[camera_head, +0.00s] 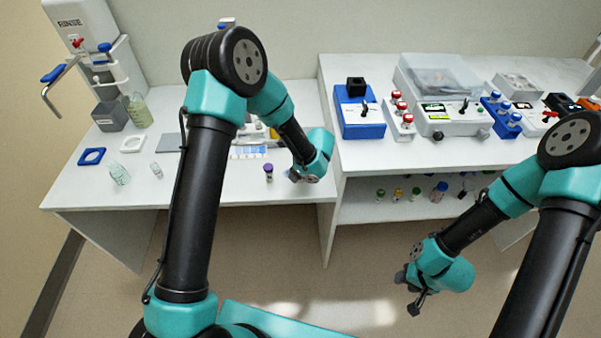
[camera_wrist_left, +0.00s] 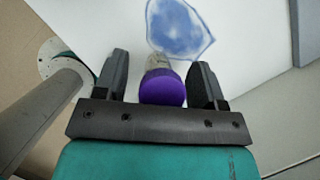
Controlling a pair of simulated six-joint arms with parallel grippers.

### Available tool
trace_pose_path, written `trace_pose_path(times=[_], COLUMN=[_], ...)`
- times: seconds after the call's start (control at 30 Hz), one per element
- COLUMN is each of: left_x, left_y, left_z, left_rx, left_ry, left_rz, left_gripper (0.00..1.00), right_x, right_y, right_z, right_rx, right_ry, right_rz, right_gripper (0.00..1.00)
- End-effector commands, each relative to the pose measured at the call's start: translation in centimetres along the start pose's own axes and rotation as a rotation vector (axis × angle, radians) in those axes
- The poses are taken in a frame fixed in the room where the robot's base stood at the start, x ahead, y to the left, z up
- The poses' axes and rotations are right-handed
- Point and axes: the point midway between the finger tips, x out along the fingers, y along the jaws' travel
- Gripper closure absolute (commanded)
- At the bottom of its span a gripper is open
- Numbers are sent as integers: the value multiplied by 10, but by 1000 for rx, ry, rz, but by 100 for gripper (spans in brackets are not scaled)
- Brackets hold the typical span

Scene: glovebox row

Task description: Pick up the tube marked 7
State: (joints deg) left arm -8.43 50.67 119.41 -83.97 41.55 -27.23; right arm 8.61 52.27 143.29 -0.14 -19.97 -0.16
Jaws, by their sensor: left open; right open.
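A small tube with a purple cap (camera_head: 268,168) stands on the left bench near its front edge. No number can be read on it. My left gripper (camera_head: 305,177) is just right of this tube in the head view, its fingers hard to make out. In the left wrist view the open left gripper (camera_wrist_left: 160,63) has the purple cap (camera_wrist_left: 163,88) between its two fingers, with a gap on each side. My right gripper (camera_head: 411,293) hangs open and empty in front of the right bench, over the floor. Which tube is marked 7 cannot be told.
Two clear vials (camera_head: 119,174) (camera_head: 156,170) stand at the left. Several capped vials (camera_head: 398,194) stand on the shelf under the right bench. A blue-and-white patch (camera_wrist_left: 181,28) lies beyond the tube. Devices, including a blue box (camera_head: 358,123), line the right bench.

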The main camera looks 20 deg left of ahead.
Motion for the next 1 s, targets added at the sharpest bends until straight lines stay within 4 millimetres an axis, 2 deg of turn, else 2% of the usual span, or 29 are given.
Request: trace_pose_path(times=[0.07,0.57,0.87,1.0], left_x=[0,0,-2,-10], left_y=[0,0,0,-1], left_z=[0,0,1,4], left_rx=[0,0,0,-1], left_ry=[0,0,0,-2], left_rz=[0,0,0,-2], left_gripper=[38,86,87,87], right_x=[0,0,0,0], right_y=[0,0,0,0], right_z=[0,0,0,0], right_rx=[0,0,0,0], right_ry=[0,0,0,0], right_rz=[0,0,0,0], right_gripper=[57,57,57,57])
